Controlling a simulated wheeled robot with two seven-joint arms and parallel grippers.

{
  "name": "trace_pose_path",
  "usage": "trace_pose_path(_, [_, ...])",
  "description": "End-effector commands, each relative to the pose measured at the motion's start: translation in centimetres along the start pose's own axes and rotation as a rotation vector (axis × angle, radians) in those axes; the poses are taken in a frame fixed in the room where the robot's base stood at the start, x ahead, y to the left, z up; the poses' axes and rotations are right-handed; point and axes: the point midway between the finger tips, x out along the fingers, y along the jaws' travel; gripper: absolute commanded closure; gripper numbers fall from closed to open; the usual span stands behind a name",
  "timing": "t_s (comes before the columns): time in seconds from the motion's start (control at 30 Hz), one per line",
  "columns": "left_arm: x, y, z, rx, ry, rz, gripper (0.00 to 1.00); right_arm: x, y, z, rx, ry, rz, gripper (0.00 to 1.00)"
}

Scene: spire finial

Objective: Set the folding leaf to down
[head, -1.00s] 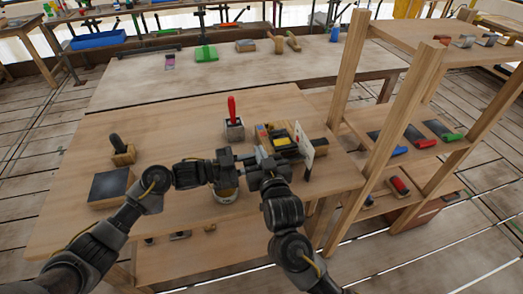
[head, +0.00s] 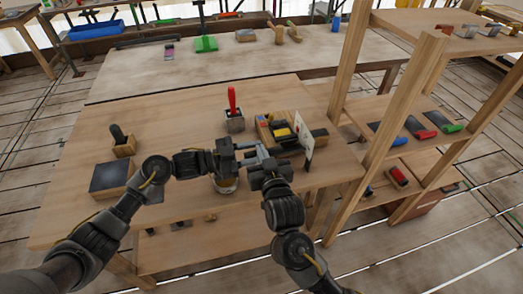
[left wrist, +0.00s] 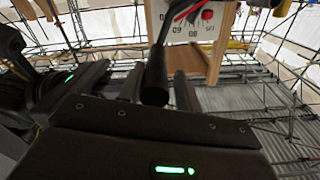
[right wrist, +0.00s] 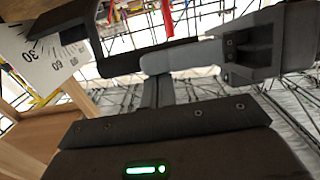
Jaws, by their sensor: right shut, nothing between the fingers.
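I cannot pick out the folding leaf for certain. A white card with numbers (head: 307,140) stands upright at the right of the near table. It also shows in the left wrist view (left wrist: 207,22) with red marks, and in the right wrist view (right wrist: 45,62). My left gripper (head: 236,156) is over the table's middle; its opening is unclear, and a dark round-ended rod (left wrist: 156,75) shows before it. My right gripper (head: 258,161) is close beside it, left of the card, shut and empty. A light grey rounded bar (right wrist: 182,56) shows in the right wrist view.
A wooden box with yellow and dark items (head: 272,130) stands behind my right gripper. A wooden shelf (head: 400,105) stands close at the right.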

Motion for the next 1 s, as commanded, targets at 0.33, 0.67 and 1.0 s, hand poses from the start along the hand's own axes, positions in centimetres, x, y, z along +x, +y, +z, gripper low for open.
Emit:
trace_pose_path(0.33, [0.1, -0.1, -0.2, 0.003, 0.007, -0.002, 0.55, 0.0, 0.1, 0.8, -0.004, -0.019, 0.002, 1.0])
trace_pose_path(0.67, [-0.9, -0.1, -0.2, 0.003, 0.005, -0.002, 0.55, 0.0, 0.1, 0.7, -0.004, -0.016, 0.002, 1.0])
trace_pose_path(1.0, [-7.8, -0.1, 0.0, 0.003, -0.001, -0.003, 0.55, 0.0, 0.1, 0.5, -0.003, -0.012, 0.003, 1.0])
